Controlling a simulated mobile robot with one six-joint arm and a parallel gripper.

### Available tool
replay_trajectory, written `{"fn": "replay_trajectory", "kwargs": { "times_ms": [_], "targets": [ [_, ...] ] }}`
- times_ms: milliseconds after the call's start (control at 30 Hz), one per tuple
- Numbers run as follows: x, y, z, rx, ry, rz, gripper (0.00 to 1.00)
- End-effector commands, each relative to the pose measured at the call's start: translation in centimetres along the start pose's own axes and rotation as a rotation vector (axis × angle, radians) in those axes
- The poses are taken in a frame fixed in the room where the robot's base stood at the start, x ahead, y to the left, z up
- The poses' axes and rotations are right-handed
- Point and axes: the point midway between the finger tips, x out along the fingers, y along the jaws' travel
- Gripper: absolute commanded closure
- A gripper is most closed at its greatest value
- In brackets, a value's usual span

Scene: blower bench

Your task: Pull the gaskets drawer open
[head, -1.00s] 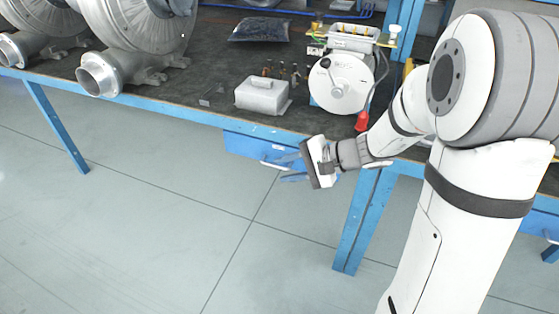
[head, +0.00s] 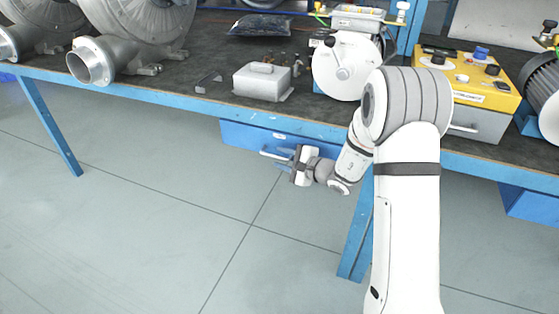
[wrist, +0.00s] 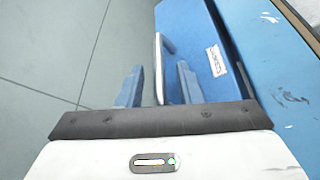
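The blue gaskets drawer (head: 240,136) hangs under the front edge of the bench in the head view and looks shut. Its pale bar handle (head: 270,154) is on the front. In the wrist view the blue drawer front (wrist: 200,30) carries a white label (wrist: 216,60), and the handle (wrist: 159,60) runs along it. My gripper (head: 284,159) is at the handle. In the wrist view my gripper (wrist: 158,85) is open, one finger each side of the handle's line, with gaps showing. Whether the handle is fully between the fingers in depth I cannot tell.
The bench edge (head: 180,104) runs just above the drawer. A grey metal box (head: 262,84) and a white round device (head: 340,68) stand on the bench above. A blue bench leg (head: 357,235) is right of my gripper. The floor in front is clear.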

Motion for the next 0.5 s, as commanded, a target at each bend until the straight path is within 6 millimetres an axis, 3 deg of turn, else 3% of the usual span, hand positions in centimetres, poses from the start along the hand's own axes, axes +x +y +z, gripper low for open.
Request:
{"fn": "replay_trajectory", "kwargs": {
  "times_ms": [367, 500],
  "targets": [
    [0.91, 0.03, 0.05, 0.000, 0.000, 0.001, 0.68],
    [0.91, 0.04, 0.07, 0.000, -0.001, 0.001, 0.78]
  ]
}}
